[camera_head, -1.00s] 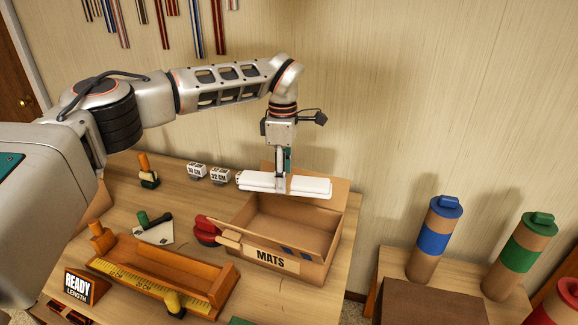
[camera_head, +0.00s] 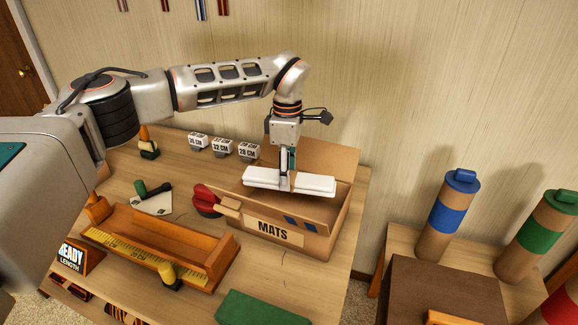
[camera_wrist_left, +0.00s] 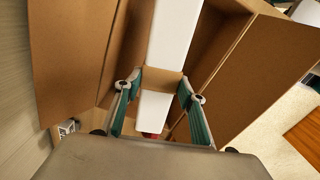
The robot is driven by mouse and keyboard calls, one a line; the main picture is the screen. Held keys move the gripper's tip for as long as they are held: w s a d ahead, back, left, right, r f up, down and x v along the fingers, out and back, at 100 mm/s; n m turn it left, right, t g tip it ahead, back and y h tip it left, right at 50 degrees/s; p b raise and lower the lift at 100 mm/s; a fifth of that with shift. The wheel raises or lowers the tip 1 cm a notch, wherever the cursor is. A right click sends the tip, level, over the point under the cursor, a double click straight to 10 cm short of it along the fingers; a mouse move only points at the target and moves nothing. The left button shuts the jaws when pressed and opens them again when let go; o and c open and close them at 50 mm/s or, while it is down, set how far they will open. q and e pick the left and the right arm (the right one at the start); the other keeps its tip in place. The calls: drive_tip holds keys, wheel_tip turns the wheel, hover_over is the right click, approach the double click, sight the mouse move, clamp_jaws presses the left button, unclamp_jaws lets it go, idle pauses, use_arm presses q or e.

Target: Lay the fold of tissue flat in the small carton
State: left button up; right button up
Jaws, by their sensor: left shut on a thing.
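The fold of tissue is a long white slab (camera_head: 312,184), held level across the opening of the small carton. My left gripper (camera_head: 287,184) comes straight down from above and is shut around the slab's middle. The small carton (camera_head: 335,238) is brown cardboard with open flaps and a MATS label. In the left wrist view, the white slab (camera_wrist_left: 174,35) runs between the teal fingers of my left gripper (camera_wrist_left: 158,100), with carton walls (camera_wrist_left: 240,75) on both sides. The slab hides much of the carton's inside. My right gripper does not show.
An orange measuring trough (camera_head: 150,262) lies left of the carton, and a red-handled tool (camera_head: 205,200) is close to its left side. Several small labelled white blocks (camera_head: 222,147) stand behind. A green mat (camera_head: 262,308) lies in front. Tubes (camera_head: 452,208) stand on another table at right.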

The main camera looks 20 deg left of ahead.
use_arm(q)
wheel_tip(320, 180, down, 6)
drive_tip(key=shift+f+b, duration=0.1)
drive_tip(key=shift+b, duration=1.1)
wheel_tip(320, 180, down, 3)
drive_tip(key=shift+r+b, duration=0.15)
drive_tip(key=shift+b, duration=0.45)
drive_tip(key=shift+f+b, duration=0.4)
drive_tip(key=shift+f, duration=0.7)
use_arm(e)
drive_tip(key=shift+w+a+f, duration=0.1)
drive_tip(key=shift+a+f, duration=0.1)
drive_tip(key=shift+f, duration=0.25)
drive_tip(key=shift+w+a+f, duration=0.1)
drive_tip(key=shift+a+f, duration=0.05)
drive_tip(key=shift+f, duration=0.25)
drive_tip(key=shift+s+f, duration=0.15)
use_arm(q)
drive_tip(key=o, duration=1.2)
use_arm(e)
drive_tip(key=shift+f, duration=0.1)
use_arm(q)
drive_tip(key=shift+r, duration=0.1)
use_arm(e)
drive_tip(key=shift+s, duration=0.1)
